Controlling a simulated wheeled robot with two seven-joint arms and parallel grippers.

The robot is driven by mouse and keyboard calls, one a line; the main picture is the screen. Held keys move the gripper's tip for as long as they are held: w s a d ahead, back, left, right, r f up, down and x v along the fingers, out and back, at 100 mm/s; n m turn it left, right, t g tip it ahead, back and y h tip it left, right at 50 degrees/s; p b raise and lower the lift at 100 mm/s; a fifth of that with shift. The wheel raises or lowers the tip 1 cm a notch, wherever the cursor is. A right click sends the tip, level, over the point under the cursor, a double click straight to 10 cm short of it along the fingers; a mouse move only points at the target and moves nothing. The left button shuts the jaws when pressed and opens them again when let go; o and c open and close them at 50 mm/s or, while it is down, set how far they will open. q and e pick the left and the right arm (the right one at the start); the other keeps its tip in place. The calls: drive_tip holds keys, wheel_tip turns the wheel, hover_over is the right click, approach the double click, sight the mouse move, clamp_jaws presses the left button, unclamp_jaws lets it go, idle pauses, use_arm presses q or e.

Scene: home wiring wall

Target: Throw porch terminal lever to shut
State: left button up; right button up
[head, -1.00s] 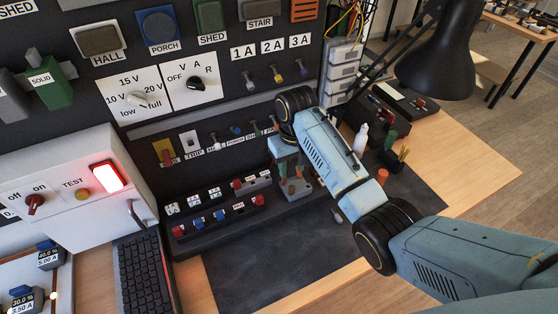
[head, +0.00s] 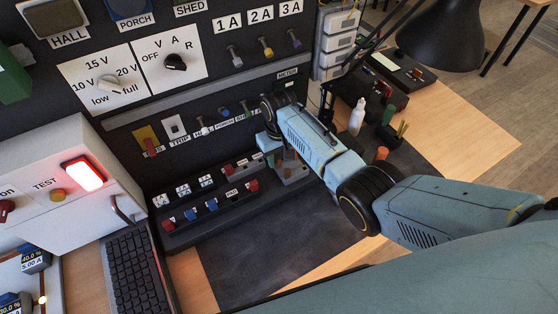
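The dark terminal strip (head: 205,230) runs along the foot of the wall panel, with red and blue levers on it. A red lever (head: 171,224) is at its left end, two blue levers (head: 190,214) are beside it, and another red lever (head: 252,186) is to the right. Their small labels are too small to read, so I cannot tell which lever is porch's. My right gripper (head: 270,150) is in front of the panel, near the strip's right end and apart from the levers I can see. Its fingertips are mostly hidden or too small to judge. My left gripper is not in view.
The panel carries a blue toggle (head: 223,112) above a PORCH label and a voltage dial (head: 110,87). A white box with a lit red lamp (head: 83,174) and a keyboard (head: 137,268) stand left. A dark mat (head: 265,250) is clear in front. A white bottle (head: 357,116) stands right.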

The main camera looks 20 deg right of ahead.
drive_tip(key=shift+f, duration=0.5)
drive_tip(key=shift+w+f, duration=0.1)
drive_tip(key=shift+f, duration=0.15)
drive_tip(key=shift+c, duration=0.6)
clamp_jaws()
drive_tip(key=s+t+p, duration=0.1)
drive_tip(key=t+p, duration=0.1)
drive_tip(key=p, duration=0.3)
drive_tip(key=shift+s+d+t, duration=0.1)
drive_tip(key=shift+s+t, duration=0.1)
drive_tip(key=shift+t, duration=0.1)
use_arm(q)
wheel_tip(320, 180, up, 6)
drive_tip(key=p, duration=0.1)
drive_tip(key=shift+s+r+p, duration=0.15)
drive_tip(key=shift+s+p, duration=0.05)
drive_tip(key=shift+p, duration=0.1)
use_arm(e)
drive_tip(key=shift+s+f+t+y, duration=0.2)
drive_tip(key=shift+t+y, duration=0.2)
drive_tip(key=shift+t, duration=0.4)
drive_tip(key=shift+w, duration=0.1)
